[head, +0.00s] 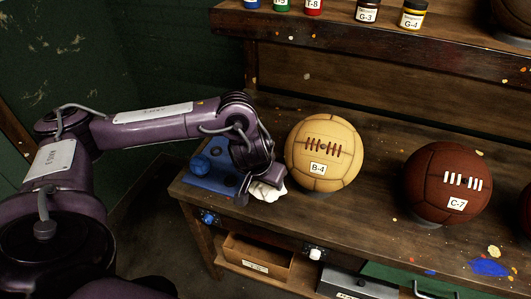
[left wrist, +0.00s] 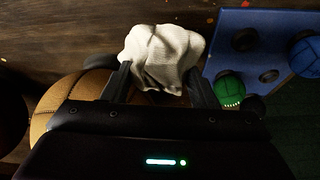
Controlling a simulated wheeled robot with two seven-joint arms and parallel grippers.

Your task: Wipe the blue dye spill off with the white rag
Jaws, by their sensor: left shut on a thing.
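The blue dye spill (head: 489,267) lies on the bench top near its front edge, at the far right in the head view. The white rag (head: 268,190) is at the bench's left end, bunched under my left gripper (head: 256,189). In the left wrist view the rag (left wrist: 162,55) is crumpled between the two fingers of the gripper (left wrist: 158,80), which is shut on it. I cannot tell whether the rag touches the bench. My right gripper is not in view.
The tan ball B-4 (head: 324,152) stands just right of the gripper, and the dark red ball C-7 (head: 448,182) farther right. A blue holed tray (head: 222,182) with a blue ball (head: 200,165) is at the left end. Paint jars (head: 366,11) line the upper shelf.

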